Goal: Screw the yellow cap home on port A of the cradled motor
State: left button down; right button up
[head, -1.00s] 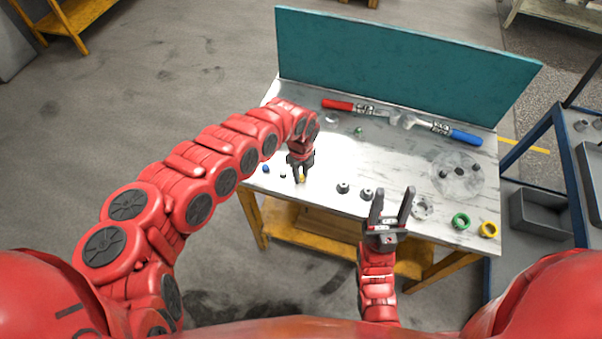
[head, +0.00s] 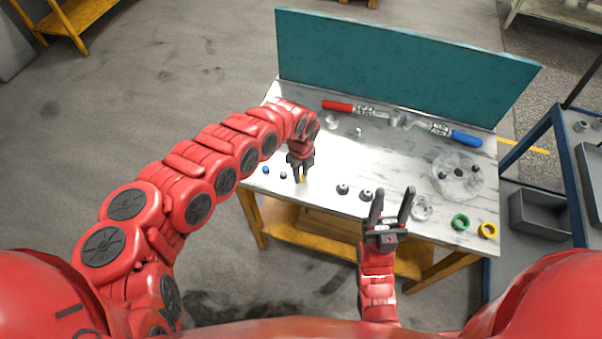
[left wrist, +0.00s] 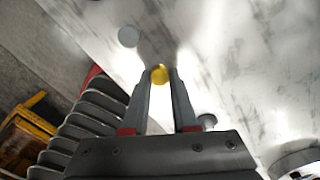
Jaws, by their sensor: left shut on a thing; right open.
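The yellow cap (head: 302,178) is at the front left part of the bench, between the fingertips of my left gripper (head: 300,176). The left wrist view shows the yellow cap (left wrist: 160,74) pinched at the tips of my left gripper (left wrist: 160,78). The gripper points down at the bench top; whether the cap touches the surface I cannot tell. My right gripper (head: 392,207) is open and empty, its fingers pointing away from me at the bench's front edge. I cannot make out for sure which part is the cradled motor or where port A is.
On the bench (head: 320,209), a blue cap (head: 265,169) and a dark cap (head: 283,175) lie left of my left gripper. Two dark fittings (head: 343,188) sit right of it. A round clear tray (head: 458,175), a green ring (head: 460,222) and a yellow ring (head: 488,230) are right. Red-handled (head: 338,105) and blue-handled (head: 466,139) tools lie behind.

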pick_arm(q)
jog(key=shift+r+p, duration=1.8)
jog(key=shift+r, duration=0.85)
